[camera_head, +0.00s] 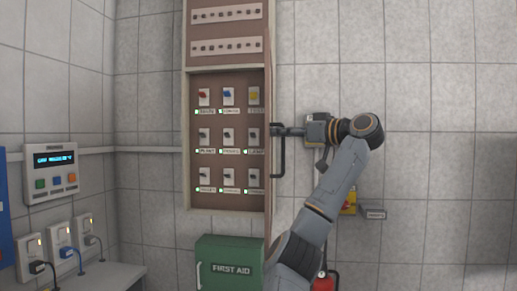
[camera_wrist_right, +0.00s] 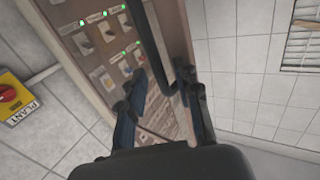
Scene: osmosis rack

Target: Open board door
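The board (camera_head: 224,130) is a tall brown cabinet on the wall, with rows of labelled switches and green lights visible. Its door (camera_head: 268,60) shows nearly edge-on along the board's right side, standing out toward me. A dark bar handle (camera_head: 278,165) is on the door's right face; it also shows in the wrist view (camera_wrist_right: 149,42). My right gripper (camera_head: 280,131) reaches in from the right at the upper part of the handle. In the wrist view its two fingers (camera_wrist_right: 162,100) are spread, with the handle's end between or just beyond them; I cannot tell if they touch. My left gripper is out of view.
A green first aid box (camera_head: 229,263) is below the board. A red extinguisher (camera_head: 324,282) and a yellow switch box (camera_head: 349,204) are behind my right arm. A control panel (camera_head: 51,172) and plugged sockets are at left. The wall at right is bare.

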